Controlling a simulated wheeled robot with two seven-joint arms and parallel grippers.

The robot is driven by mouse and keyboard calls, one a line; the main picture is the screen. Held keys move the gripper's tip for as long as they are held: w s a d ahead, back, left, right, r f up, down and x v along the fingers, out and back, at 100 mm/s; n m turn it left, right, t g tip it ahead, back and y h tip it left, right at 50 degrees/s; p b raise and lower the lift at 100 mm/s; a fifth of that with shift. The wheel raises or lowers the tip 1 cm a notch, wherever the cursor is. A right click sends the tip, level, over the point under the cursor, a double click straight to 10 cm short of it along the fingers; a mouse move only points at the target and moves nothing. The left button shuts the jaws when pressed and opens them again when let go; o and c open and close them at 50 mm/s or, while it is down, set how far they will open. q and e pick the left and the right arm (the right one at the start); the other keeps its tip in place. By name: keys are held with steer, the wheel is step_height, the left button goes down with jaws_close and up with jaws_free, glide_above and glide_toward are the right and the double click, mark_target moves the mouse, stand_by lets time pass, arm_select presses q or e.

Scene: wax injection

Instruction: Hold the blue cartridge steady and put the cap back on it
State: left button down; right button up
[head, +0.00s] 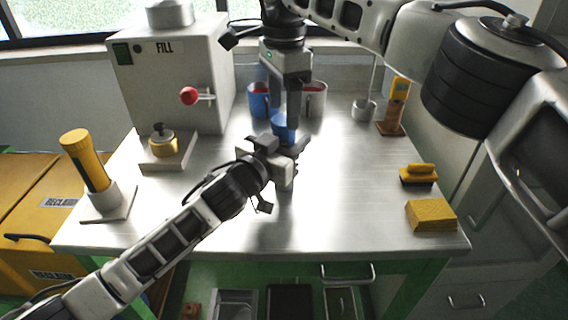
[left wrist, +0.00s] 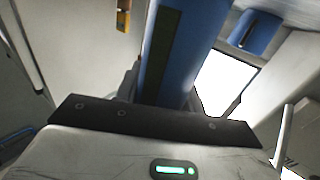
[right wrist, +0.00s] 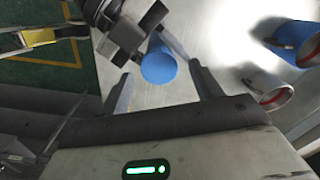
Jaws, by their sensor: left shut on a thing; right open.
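The blue cartridge (head: 281,121) stands roughly upright above the middle of the metal table. My left gripper (head: 286,146) is shut on it from the near left. The left wrist view shows the cartridge's blue side with a dark strip (left wrist: 182,45). My right gripper (head: 284,112) points down from above, close over the cartridge's top. In the right wrist view its two fingers are apart and empty, with the round blue top (right wrist: 159,68) between and beyond them. This top looks like a plain closed disc; I cannot tell whether it is the cap. No separate loose cap is visible.
Behind the cartridge stand a blue mug (head: 260,104) and a pale mug (head: 315,100), both red inside. The FILL machine (head: 172,75) is back left. A yellow flashlight-like object (head: 84,160) stands left. A yellow brush (head: 419,175) and sponge (head: 431,215) lie right. The front middle is clear.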

steer(key=shift+f, duration=0.95)
steer(key=c, duration=1)
steer(key=m, duration=0.3)
steer(key=shift+c, duration=0.2)
steer(key=m, duration=0.5)
steer(key=o, duration=1.1)
steer(key=shift+s+a, duration=0.15)
